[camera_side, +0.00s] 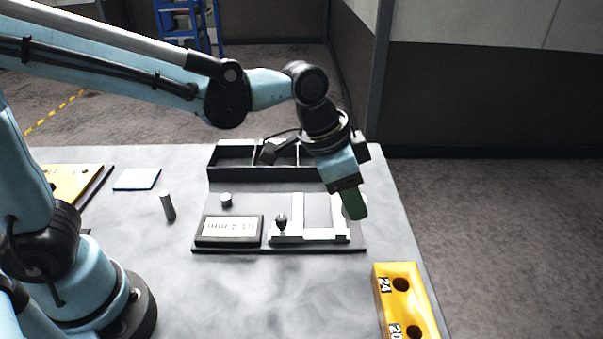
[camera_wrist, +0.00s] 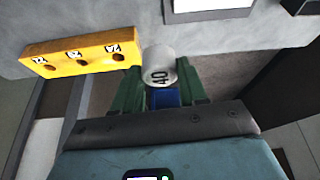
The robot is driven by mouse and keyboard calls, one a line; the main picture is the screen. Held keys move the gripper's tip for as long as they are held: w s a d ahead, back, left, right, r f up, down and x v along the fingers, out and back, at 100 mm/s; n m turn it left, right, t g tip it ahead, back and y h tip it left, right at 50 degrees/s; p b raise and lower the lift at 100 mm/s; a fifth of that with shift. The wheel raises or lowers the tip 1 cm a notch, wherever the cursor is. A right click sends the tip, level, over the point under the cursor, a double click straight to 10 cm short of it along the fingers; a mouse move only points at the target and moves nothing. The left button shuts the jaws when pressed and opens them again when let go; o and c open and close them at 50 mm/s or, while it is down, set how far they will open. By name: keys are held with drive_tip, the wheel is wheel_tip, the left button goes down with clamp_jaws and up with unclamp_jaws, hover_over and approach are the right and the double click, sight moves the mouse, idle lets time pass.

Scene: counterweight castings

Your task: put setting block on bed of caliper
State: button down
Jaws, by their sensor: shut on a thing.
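My gripper (camera_side: 352,203) is shut on a pale round block marked 40 (camera_wrist: 160,68), the setting block, which shows between its green fingers in the wrist view. In the side view a finger hides most of the block. The caliper (camera_side: 206,247) lies on the table below and to the left of the gripper, with a display box, a dark knob and pale upright jaws (camera_side: 298,212). The gap between the jaws is its bed (camera_side: 318,214), and nothing is seen on it. The gripper appears above the right end of the caliper.
A yellow block with numbered holes (camera_side: 402,290) stands at the table's right front; it is at left in the wrist view (camera_wrist: 85,54). A dark divided tray (camera_side: 235,174) is behind the caliper. A grey pin (camera_side: 168,206) and blue-edged card (camera_side: 136,179) are left. The front middle is clear.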

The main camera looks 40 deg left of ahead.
drive_tip(key=w+a+f, duration=0.1)
drive_tip(key=a+f, duration=0.1)
drive_tip(key=a, duration=0.1)
drive_tip(key=w+a+f, duration=0.2)
drive_tip(key=a, duration=0.2)
drive_tip(key=w+a+f, duration=0.1)
drive_tip(key=a+f, duration=0.2)
drive_tip(key=a, duration=0.1)
drive_tip(key=shift+w+a, duration=0.15)
drive_tip(key=shift+w, duration=0.25)
drive_tip(key=shift+f, duration=2)
drive_tip(key=shift+f, duration=0.15)
drive_tip(key=c, duration=0.6)
unclamp_jaws()
